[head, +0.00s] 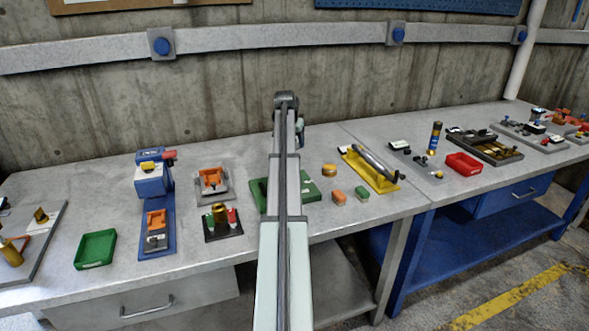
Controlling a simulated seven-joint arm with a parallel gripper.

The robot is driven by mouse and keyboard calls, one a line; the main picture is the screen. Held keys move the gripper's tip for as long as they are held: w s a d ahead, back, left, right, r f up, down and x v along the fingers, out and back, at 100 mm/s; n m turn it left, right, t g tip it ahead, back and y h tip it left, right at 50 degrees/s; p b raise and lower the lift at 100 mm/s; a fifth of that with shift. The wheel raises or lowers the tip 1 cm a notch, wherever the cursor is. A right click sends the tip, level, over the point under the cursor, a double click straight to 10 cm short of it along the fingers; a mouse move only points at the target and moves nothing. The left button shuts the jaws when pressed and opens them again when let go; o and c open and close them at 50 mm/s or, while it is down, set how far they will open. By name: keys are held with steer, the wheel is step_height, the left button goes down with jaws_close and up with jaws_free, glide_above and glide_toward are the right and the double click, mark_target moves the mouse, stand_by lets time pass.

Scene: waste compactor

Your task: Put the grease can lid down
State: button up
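My arm reaches forward over the grey workbench (102,190) and bends down at its far end. The arm itself hides my gripper and its fingertips, so I cannot see whether they hold anything. A green plate (310,190) lies partly hidden behind the arm. A small round amber piece (329,170) lies on the bench just right of the plate. A brass-coloured round piece (219,212) stands on a black holder left of the arm. I cannot tell which thing, if any of these, is the grease can lid.
Left of the arm are a green tray (95,249) and a blue machine (153,180). To the right are an orange block (338,197), a green block (362,193), a yellow fixture (370,170), a blue-and-yellow cylinder (435,138) and a red tray (463,164). Bare bench lies between them.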

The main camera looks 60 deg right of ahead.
steer(key=shift+w+f, duration=0.15)
steer(key=shift+w, duration=0.45)
steer(key=shift+w+f, duration=0.15)
steer(key=shift+w, duration=0.4)
steer(key=shift+w+d+f+m, duration=0.2)
steer(key=shift+d+m, duration=0.1)
steer(key=shift+m, duration=0.1)
steer(key=shift+s+d+r+m+g, duration=0.1)
steer(key=shift+s+d+m+g, duration=0.15)
steer(key=shift+m, duration=0.3)
steer(key=shift+s+d+r+m+g, duration=0.1)
steer(key=shift+s+d+m+g, duration=0.1)
steer(key=shift+m+g, duration=0.25)
steer(key=m, duration=0.2)
steer(key=shift+s+f+m+g, duration=0.1)
steer(key=shift+s+m+g, duration=0.2)
steer(key=shift+g, duration=0.1)
steer(key=shift+f, duration=4.95)
steer(key=shift+f, duration=0.1)
steer(key=o, duration=1)
